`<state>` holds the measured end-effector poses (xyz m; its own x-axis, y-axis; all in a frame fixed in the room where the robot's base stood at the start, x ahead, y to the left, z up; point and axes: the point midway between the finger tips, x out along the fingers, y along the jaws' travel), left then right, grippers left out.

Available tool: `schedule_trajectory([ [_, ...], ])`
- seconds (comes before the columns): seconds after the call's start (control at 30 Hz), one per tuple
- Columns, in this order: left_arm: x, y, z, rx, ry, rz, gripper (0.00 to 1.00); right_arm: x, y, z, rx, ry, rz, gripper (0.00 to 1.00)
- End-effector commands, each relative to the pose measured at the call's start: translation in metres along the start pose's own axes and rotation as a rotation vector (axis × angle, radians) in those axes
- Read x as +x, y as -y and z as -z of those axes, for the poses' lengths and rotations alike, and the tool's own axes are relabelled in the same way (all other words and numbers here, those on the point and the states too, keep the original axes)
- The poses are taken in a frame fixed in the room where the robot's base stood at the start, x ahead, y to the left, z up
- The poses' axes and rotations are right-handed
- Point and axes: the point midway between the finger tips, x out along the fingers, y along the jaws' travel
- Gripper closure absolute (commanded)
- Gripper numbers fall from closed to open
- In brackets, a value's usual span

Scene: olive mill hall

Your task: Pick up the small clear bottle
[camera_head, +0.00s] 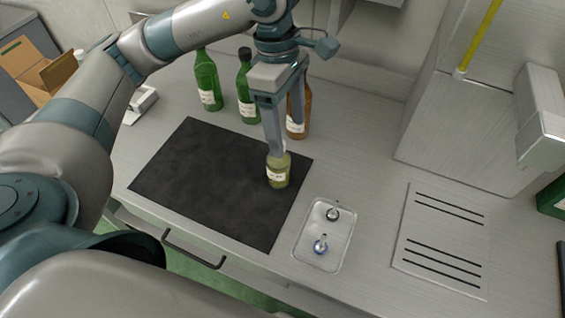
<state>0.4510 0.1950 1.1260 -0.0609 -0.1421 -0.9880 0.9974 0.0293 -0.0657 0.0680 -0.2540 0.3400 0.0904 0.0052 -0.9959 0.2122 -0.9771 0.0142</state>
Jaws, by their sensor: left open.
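The small clear bottle (278,176) stands upright near the right edge of the black mat (200,185). It has yellow-green contents and a pale label. My left gripper (273,150) points down from above, with its fingertips at the bottle's top. The jaws are open, and one finger partly hides the bottle's neck. I cannot tell whether a finger touches the bottle. My right gripper is not in view.
Two green bottles (208,82) and a brown bottle (304,115) stand behind the mat, close to my left gripper. A clear tray (337,262) with two small stoppers lies right of the mat. A metal housing (455,130) rises at the right.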

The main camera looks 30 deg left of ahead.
Motion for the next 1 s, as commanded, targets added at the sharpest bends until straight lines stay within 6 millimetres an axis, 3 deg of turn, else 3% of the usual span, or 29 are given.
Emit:
schedule_trajectory([
  [0.1,-0.009,-0.011,0.025,-0.020,-0.098,-0.049,0.32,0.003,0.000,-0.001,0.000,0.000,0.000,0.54],
  [0.2,-0.014,-0.015,0.035,-0.029,-0.135,-0.066,0.32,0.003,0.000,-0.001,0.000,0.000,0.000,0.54],
  [0.67,-0.012,-0.015,0.036,-0.029,-0.140,-0.066,0.32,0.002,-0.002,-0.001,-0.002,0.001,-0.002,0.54],
  [1.0,0.014,-0.016,0.039,-0.030,-0.139,-0.063,0.32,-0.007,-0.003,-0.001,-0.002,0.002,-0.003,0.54],
])
